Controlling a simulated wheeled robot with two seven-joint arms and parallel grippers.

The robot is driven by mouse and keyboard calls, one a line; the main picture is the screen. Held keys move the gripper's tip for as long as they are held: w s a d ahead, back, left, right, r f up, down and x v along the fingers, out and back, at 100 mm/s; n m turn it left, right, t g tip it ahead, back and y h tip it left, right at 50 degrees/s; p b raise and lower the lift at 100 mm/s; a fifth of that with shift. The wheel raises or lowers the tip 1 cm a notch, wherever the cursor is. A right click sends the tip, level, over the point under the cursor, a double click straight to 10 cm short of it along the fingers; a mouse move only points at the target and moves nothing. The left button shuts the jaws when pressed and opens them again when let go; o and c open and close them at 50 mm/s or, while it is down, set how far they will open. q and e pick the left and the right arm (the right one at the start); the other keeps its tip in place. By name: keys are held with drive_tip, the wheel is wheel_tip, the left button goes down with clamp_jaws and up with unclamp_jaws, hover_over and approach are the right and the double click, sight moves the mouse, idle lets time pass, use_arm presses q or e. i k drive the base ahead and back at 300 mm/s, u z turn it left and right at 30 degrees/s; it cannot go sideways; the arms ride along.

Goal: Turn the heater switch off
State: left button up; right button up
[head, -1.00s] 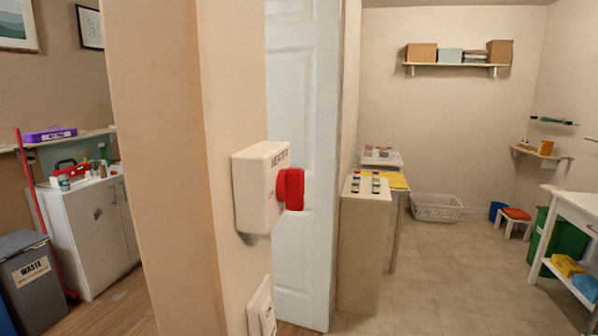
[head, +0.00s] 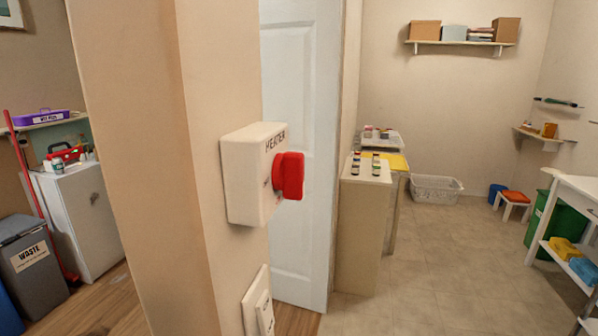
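The heater switch is a white box (head: 245,178) marked "HEATER", fixed to the side of a beige wall end near the middle of the head view. A red knob (head: 289,176) sticks out from its right-hand face. The knob's exact setting cannot be read from this angle. Neither of my grippers shows in the head view, and nothing touches the knob.
A white wall plate (head: 257,305) sits below the box. A white door (head: 300,130) stands just behind. A narrow cabinet (head: 362,230) with small bottles is to the right. Tiled floor (head: 450,260) is clear. A waste bin (head: 30,265) stands at left.

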sight(287, 177)
drive_tip(key=k, duration=0.5)
drive_tip(key=z, duration=1.25)
drive_tip(key=i, duration=4.6)
drive_tip(key=u, duration=4.3)
drive_tip(key=i, duration=0.5)
